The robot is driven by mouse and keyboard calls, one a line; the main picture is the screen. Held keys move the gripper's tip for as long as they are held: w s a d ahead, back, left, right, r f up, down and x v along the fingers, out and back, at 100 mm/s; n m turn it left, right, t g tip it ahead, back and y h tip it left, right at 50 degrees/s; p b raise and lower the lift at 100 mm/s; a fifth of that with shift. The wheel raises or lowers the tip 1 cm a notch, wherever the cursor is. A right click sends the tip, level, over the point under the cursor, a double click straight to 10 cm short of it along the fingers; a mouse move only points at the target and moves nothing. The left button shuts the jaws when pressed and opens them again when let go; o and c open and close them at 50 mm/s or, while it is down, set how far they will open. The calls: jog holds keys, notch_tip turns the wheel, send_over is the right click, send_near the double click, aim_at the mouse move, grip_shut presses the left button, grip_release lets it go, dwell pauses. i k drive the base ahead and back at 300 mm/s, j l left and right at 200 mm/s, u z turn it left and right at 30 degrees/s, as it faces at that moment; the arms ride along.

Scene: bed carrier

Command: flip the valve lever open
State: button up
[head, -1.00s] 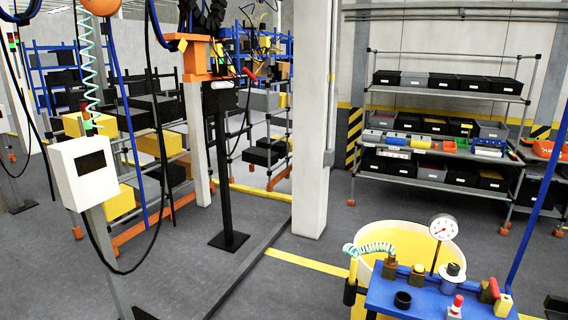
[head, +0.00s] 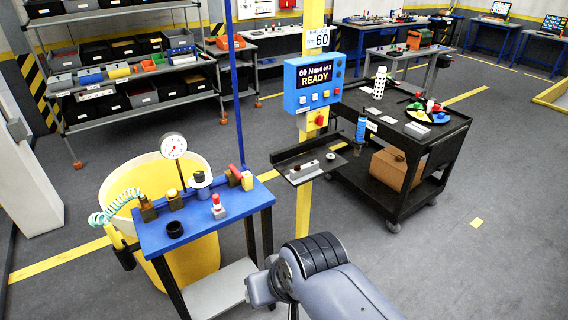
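A small red lever (head: 235,172) shows on a dark fitting at the back right of the blue bench (head: 180,238) in the head view. It looks raised at a slant; its exact setting is too small to tell. A yellow block (head: 247,181) stands just right of it. A round pressure gauge (head: 174,146) on a stem stands behind the bench. A red-topped grey piece (head: 218,207) stands nearer the front. My grey arm shows at the bottom, in front and to the right of the bench. My gripper is not in view.
A yellow tub (head: 200,262) stands behind and below the bench, with a coiled hose (head: 120,205) at its left. A yellow post with a blue display box (head: 314,82) and a black tray (head: 290,160) stands right. A black cart (head: 440,140) is beyond. Right floor is clear.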

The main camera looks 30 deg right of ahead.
aim_at(233, 169)
jog(key=z, duration=0.2)
jog(key=i+j, duration=0.15)
jog(key=i, duration=0.25)
jog(key=i+j+z, duration=0.1)
jog(key=i, duration=0.25)
jog(key=i+j, duration=0.15)
jog(key=i, duration=0.25)
